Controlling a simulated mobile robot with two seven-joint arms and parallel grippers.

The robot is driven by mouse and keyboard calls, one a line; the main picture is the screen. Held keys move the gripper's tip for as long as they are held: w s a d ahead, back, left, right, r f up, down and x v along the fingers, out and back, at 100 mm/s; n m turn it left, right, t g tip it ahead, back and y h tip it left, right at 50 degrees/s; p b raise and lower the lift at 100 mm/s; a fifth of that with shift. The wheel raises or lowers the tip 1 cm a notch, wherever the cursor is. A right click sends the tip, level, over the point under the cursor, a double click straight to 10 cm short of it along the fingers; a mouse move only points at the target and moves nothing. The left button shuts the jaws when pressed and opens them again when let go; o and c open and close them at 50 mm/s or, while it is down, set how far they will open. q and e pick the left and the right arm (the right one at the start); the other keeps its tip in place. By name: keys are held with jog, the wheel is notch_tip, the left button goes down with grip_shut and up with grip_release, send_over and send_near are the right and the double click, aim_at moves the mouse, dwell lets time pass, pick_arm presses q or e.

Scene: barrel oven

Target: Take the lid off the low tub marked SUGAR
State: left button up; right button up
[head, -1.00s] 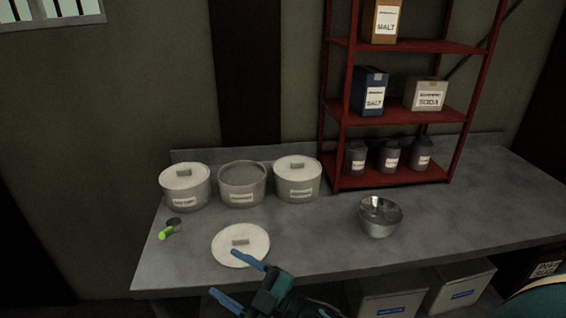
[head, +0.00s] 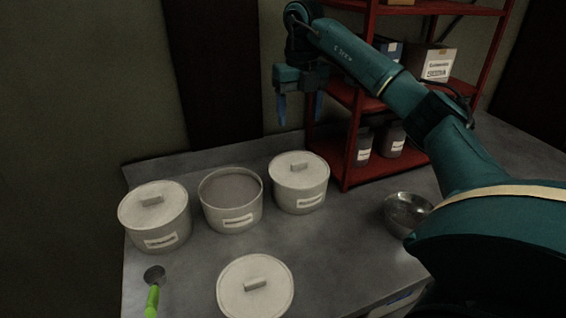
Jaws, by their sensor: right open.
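Three low white tubs stand in a row on the grey counter. The left tub (head: 155,222) and the right tub (head: 299,193) have their lids on. The middle tub (head: 233,215) is open and shows a greyish fill. A loose white lid (head: 255,286) with a bar handle lies flat on the counter in front. The tub labels are too blurred to read, so I cannot tell which is SUGAR. My right gripper (head: 300,110) is open and empty, pointing down, raised above and behind the right tub in the picture. My left gripper is out of view.
A green-handled scoop (head: 153,292) lies front left. A metal bowl (head: 408,211) stands at right, partly behind my right arm. A red shelf (head: 348,172) with boxes and grey canisters (head: 393,140) stands behind. Bare counter lies between the loose lid and the bowl.

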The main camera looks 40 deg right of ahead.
jog(key=b, duration=0.1)
send_over(299, 162)
notch_tip(299, 162, down, 7)
jog(key=shift+d, duration=0.15)
jog(key=shift+f, duration=2.8)
jog(key=shift+c, duration=0.5)
jog(key=c, duration=1)
jog(key=shift+o, duration=0.2)
